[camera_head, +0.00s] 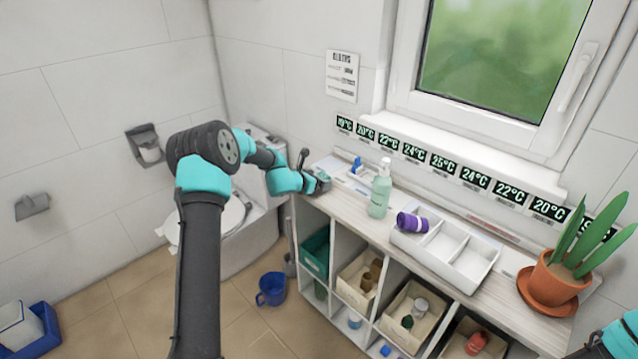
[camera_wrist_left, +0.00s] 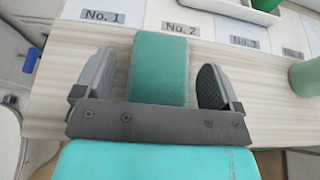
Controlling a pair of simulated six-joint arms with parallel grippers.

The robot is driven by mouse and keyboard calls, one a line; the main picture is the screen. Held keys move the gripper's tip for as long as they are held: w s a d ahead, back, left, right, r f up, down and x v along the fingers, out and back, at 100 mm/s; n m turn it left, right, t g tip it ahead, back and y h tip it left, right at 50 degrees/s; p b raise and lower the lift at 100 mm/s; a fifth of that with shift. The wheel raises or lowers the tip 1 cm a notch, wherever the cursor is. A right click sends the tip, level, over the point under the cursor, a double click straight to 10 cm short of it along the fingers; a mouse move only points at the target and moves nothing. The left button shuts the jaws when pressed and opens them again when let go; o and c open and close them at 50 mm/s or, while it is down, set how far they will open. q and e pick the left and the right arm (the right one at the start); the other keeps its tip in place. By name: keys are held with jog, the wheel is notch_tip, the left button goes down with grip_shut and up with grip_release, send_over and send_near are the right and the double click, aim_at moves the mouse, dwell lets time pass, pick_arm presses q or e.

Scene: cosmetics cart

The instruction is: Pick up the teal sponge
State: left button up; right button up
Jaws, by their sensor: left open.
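The teal sponge (camera_wrist_left: 158,68) lies on the wooden top of the cart, in front of the cards marked No. 1 and No. 2. In the left wrist view it sits between the two fingers of my left gripper (camera_wrist_left: 153,84), which is open, with a gap on each side of the sponge. In the head view my left gripper (camera_head: 318,183) is at the cart's left end, and the sponge is mostly hidden there. Part of my right arm shows at the lower right corner; its gripper cannot be made out.
A green pump bottle (camera_head: 380,190) stands right of my left gripper. Beyond it are a white divided tray (camera_head: 462,250) with a purple item (camera_head: 411,222) and a potted plant (camera_head: 556,280). A small white tray (camera_head: 362,174) lies behind. A blue mug (camera_head: 271,289) is on the floor.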

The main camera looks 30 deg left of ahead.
pick_arm(q)
jog(key=shift+w, duration=0.2)
jog(key=shift+c, duration=0.4)
jog(key=c, duration=0.9)
